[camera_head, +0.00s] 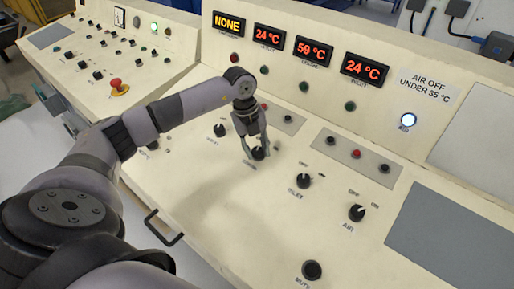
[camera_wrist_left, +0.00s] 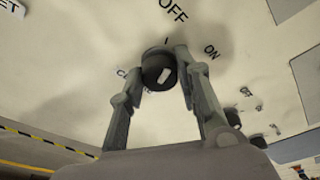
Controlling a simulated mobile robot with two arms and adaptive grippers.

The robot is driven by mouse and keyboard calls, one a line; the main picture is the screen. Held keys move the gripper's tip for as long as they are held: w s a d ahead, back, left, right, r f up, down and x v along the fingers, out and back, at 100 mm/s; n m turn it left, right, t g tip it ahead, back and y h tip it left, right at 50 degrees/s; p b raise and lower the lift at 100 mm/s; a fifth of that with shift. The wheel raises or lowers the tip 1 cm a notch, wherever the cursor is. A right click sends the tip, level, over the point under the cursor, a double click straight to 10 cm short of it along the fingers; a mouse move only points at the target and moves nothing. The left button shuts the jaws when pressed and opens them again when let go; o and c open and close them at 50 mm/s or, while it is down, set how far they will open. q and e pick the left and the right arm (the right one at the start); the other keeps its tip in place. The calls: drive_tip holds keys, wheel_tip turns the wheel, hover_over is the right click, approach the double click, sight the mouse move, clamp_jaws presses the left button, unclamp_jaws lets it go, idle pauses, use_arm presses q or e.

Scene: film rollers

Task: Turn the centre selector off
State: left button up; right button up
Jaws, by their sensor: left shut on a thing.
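The centre selector (camera_head: 258,154) is a round black knob on the sloping cream panel. In the left wrist view the knob (camera_wrist_left: 157,72) has a short slanted white mark on its face. An OFF label is printed above it and an ON label to its upper right; the label at its left is partly hidden. I cannot tell for sure which label the mark points to. My left gripper (camera_head: 254,146) reaches down from above, its two fingers (camera_wrist_left: 163,62) closed on either side of the knob. My right gripper is not in view.
Similar black knobs stand nearby: one at left (camera_head: 219,130), INLET (camera_head: 304,181), AIR (camera_head: 357,213) and MUTE (camera_head: 312,270). Displays behind read NONE, 24, 59 and 24 °C. A lamp (camera_head: 407,120) glows under the AIR OFF UNDER 35 °C sign. A black handle (camera_head: 165,236) sticks out at the panel's front.

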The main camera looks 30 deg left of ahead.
use_arm(q)
drive_tip(key=shift+a+n, duration=0.1)
drive_tip(key=shift+n, duration=0.9)
drive_tip(key=o, duration=1.1)
drive_tip(key=shift+o, duration=0.2)
drive_tip(key=shift+r, duration=0.1)
wheel_tip(320, 180, up, 12)
drive_tip(key=s+a, duration=0.1)
drive_tip(key=a, duration=0.1)
drive_tip(key=shift+s+a+f, duration=0.15)
drive_tip(key=shift+a+f, duration=0.1)
